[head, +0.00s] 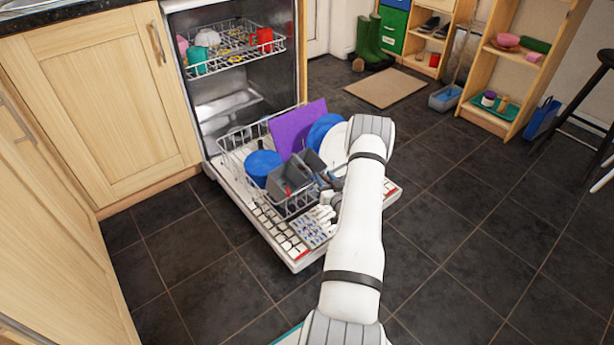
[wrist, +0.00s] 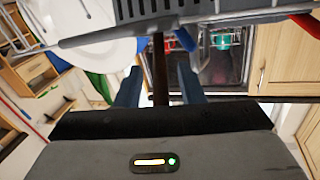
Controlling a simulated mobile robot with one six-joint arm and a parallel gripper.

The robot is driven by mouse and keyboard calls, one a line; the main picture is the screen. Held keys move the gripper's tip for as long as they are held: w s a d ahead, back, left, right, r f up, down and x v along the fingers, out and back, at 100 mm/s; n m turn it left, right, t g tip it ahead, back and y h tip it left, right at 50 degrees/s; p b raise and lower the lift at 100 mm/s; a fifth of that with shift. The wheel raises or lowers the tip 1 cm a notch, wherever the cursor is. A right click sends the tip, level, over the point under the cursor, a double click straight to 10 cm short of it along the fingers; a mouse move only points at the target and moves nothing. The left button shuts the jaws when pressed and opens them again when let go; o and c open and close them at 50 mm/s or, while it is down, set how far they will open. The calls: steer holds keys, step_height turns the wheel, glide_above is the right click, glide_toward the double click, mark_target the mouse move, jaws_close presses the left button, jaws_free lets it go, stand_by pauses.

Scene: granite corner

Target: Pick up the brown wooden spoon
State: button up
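The brown wooden spoon (wrist: 160,72) shows in the wrist view as a narrow dark brown upright strip. It stands between the two fingers of my gripper (wrist: 161,80), with a gap on each side. My gripper is open and not touching it there. The spoon's ends are hidden by the grey cutlery basket and my gripper body. In the head view, the grey cutlery basket (head: 290,184) sits in the dishwasher's lower rack (head: 231,158). My arm hides most of my gripper there, and I cannot make out the spoon.
A purple board (head: 298,127), blue dishes (head: 262,165) and a white plate (head: 333,146) stand in the lower rack. The open dishwasher door (head: 296,262) lies beneath. In the wrist view, a blue utensil (wrist: 185,40) is close beside the spoon. The floor at right is clear.

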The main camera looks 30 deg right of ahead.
steer(key=shift+w+d, duration=0.1)
steer(key=shift+w, duration=0.35)
steer(key=shift+c, duration=0.2)
jaws_close()
